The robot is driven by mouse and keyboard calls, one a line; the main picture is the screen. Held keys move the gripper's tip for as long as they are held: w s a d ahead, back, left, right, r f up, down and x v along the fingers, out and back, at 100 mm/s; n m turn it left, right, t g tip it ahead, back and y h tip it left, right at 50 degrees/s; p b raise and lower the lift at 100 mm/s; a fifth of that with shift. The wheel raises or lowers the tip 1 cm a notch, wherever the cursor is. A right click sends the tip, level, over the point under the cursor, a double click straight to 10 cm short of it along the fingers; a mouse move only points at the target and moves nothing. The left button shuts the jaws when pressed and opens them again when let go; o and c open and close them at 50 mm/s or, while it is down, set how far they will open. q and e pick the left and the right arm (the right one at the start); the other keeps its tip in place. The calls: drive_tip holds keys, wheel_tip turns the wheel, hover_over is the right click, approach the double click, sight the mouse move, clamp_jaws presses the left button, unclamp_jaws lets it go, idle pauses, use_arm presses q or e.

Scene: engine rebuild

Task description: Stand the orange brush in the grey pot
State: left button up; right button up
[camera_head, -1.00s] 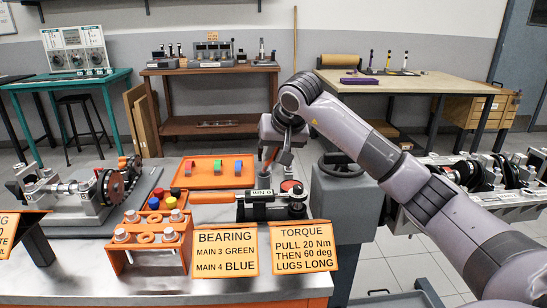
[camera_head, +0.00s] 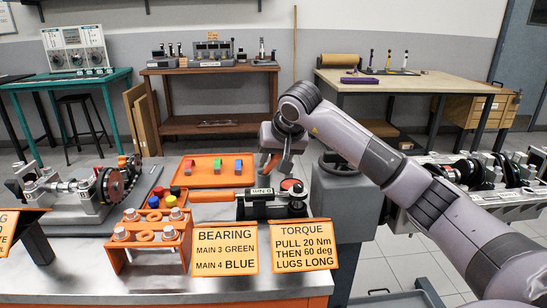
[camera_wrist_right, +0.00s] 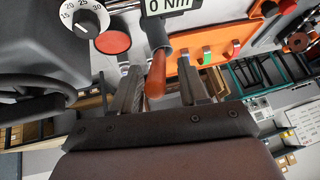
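The orange brush (camera_wrist_right: 155,78) shows its handle between the two fingers of my right gripper (camera_wrist_right: 159,88) in the right wrist view. There is a gap on each side of the handle, so the gripper is open. In the head view the brush (camera_head: 271,163) leans a little, right beside my right gripper (camera_head: 284,166). Its lower end meets the small grey pot (camera_head: 263,180), which stands behind the torque tester; the pot is partly hidden and small. I cannot tell how deep the brush sits. My left gripper is out of view.
The torque tester (camera_head: 272,203) and its red disc (camera_wrist_right: 113,42) are close to the pot. An orange tray (camera_head: 205,180) with coloured blocks lies to the left. A bolt rack (camera_head: 148,240) and signs stand at the front. A grey machine (camera_head: 342,205) is on the right.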

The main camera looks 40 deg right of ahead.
drive_tip(key=p+v, duration=0.1)
drive_tip(key=v, duration=1.2)
drive_tip(key=shift+w, duration=0.25)
